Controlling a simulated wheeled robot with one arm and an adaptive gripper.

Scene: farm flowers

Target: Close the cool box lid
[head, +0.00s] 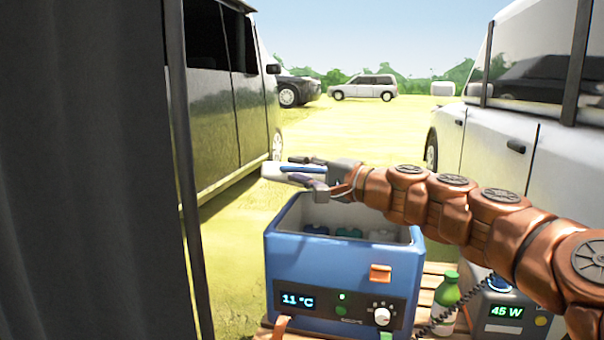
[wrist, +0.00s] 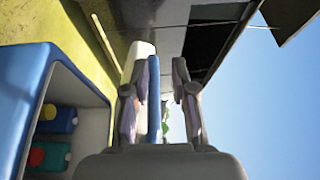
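The cool box (head: 340,268) is blue with an "11 °C" display, and its top is open. The wrist view shows its rim (wrist: 32,110) at the left. A blue-and-white slab (head: 284,174), which looks like the lid seen nearly edge-on, is above the box's back left. How it joins the box cannot be seen. My gripper (head: 308,172) is over the back of the box, fingers pointing left. In the wrist view, the slab's blue strip (wrist: 154,100) lies between the open fingers, near the left one, with a gap to the right one.
Several bottles or containers (head: 348,233) stand inside the box. A green bottle (head: 446,295) and a grey power unit (head: 502,305) stand to the right on wooden slats. Vehicles flank both sides, and a dark curtain (head: 85,170) fills the left. Grass lies open behind.

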